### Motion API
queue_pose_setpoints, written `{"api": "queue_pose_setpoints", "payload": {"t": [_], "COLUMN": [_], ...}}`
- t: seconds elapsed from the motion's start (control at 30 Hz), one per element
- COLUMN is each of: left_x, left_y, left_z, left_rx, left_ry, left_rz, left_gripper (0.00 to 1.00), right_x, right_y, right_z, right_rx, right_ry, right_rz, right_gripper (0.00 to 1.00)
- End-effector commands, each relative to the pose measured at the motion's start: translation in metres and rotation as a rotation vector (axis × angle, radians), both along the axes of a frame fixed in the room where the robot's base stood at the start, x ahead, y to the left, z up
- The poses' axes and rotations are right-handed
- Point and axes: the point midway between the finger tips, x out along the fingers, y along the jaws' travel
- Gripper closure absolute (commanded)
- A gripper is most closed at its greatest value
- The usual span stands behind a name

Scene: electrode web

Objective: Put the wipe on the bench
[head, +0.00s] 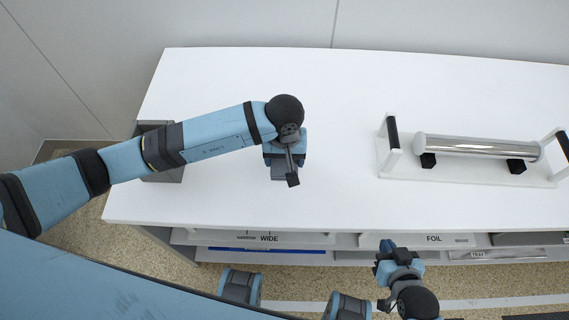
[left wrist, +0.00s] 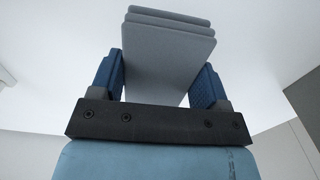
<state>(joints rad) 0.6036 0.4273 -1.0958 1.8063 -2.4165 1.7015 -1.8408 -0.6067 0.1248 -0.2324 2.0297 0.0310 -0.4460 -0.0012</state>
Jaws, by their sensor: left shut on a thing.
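My left gripper (left wrist: 158,82) is shut on the wipe (left wrist: 168,58), a grey folded stack of layers between its two blue fingers. In the head view my left gripper (head: 285,172) is over the left-middle part of the white bench (head: 330,190). There the wipe is mostly hidden by the wrist, and I cannot tell whether it touches the bench top. My right gripper (head: 385,252) is low, in front of the bench's front edge, and its fingers are too small to read.
A chrome roller (head: 475,146) in a white stand (head: 391,158) occupies the bench's right side. A dark grey box (head: 168,173) stands at the left end behind my arm. The bench's middle is clear.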

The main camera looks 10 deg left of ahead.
Motion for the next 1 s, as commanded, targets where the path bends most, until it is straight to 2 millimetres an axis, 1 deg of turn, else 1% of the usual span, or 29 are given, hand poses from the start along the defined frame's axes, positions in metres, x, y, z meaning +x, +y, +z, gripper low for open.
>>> {"api": "queue_pose_setpoints", "payload": {"t": [0.23,0.3,0.5,0.63,0.67,0.7,0.77,1.0], "left_x": [-0.001,-0.001,0.000,0.000,0.000,-0.001,-0.001,-0.001], "left_y": [0.000,0.000,0.000,0.001,0.000,0.000,0.000,0.000], "left_z": [-0.036,-0.040,-0.039,-0.044,-0.044,-0.043,-0.042,-0.042], "left_rx": [0.000,0.001,0.001,0.002,0.002,0.001,0.001,0.001], "left_ry": [0.004,0.002,0.001,0.000,0.000,0.001,0.001,0.001], "left_rz": [0.001,0.000,-0.001,-0.001,-0.001,-0.001,-0.001,-0.001], "left_gripper": [0.50,0.50,0.50,0.50,0.28,0.19,0.05,0.05], "right_x": [0.000,0.000,0.000,0.000,0.000,-0.001,-0.001,0.000], "right_y": [-0.001,0.000,0.000,0.000,0.000,0.000,0.001,0.001], "right_z": [0.000,0.000,0.000,-0.005,-0.004,-0.003,-0.003,-0.002], "right_rx": [-0.002,-0.002,-0.001,0.001,0.001,0.001,0.002,0.002], "right_ry": [0.000,0.000,0.000,0.001,0.002,0.003,0.004,0.001], "right_rz": [0.001,0.001,0.002,0.002,0.001,0.001,0.002,0.002], "right_gripper": [1.00,1.00,1.00,1.00,1.00,1.00,1.00,1.00]}}
